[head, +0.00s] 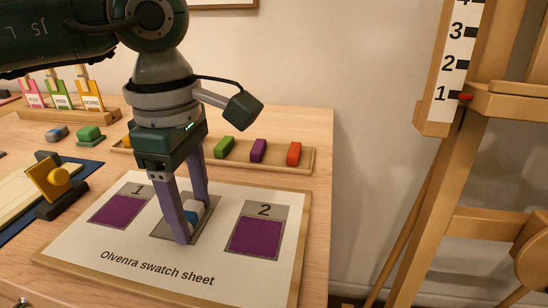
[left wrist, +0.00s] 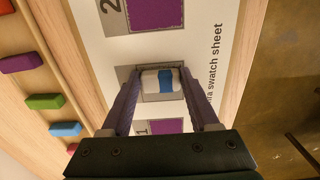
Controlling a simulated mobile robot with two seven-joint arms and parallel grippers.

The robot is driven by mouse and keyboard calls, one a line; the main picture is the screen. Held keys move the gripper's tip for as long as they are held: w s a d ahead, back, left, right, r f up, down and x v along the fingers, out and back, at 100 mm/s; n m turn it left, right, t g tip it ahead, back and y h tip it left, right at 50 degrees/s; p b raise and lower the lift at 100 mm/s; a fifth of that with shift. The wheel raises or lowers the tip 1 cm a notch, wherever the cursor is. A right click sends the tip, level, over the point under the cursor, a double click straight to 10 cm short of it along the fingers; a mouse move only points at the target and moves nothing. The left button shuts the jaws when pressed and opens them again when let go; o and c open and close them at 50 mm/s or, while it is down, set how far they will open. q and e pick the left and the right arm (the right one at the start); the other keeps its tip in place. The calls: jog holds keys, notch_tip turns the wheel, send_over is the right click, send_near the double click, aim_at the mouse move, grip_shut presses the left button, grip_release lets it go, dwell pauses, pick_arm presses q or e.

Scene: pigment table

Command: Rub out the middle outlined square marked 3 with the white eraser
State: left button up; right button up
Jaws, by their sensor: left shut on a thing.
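My left gripper (head: 190,222) points down over the swatch sheet (head: 95,243) and is shut on the white eraser (head: 197,207), which has a blue band. In the left wrist view the eraser (left wrist: 163,80) sits between the two finger tips of the gripper (left wrist: 163,82), over the middle outlined square (left wrist: 126,76). This square (head: 212,214) looks grey where it shows, between the purple squares marked 1 (head: 118,211) and 2 (head: 255,237). Fingers and eraser cover much of it, and I cannot read its number. Whether the eraser touches the sheet is hard to tell. My right gripper is out of view.
A wooden tray (head: 275,160) with several coloured sticks lies behind the sheet. A wooden easel (head: 470,150) with a numbered scale stands right of the table, past a gap.

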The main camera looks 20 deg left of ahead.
pick_arm(q)
jog(key=shift+w+d+f, duration=0.15)
jog(key=shift+w+d, duration=0.05)
jog(key=shift+d, duration=0.95)
jog(key=shift+s+a, duration=0.1)
jog(key=shift+a, duration=0.35)
jog(key=shift+s+a, duration=0.25)
jog(key=shift+a, duration=0.7)
jog(key=shift+r, duration=0.3)
notch_tip(320, 180, up, 7)
jog(key=p, duration=0.5)
jog(key=shift+f, duration=0.1)
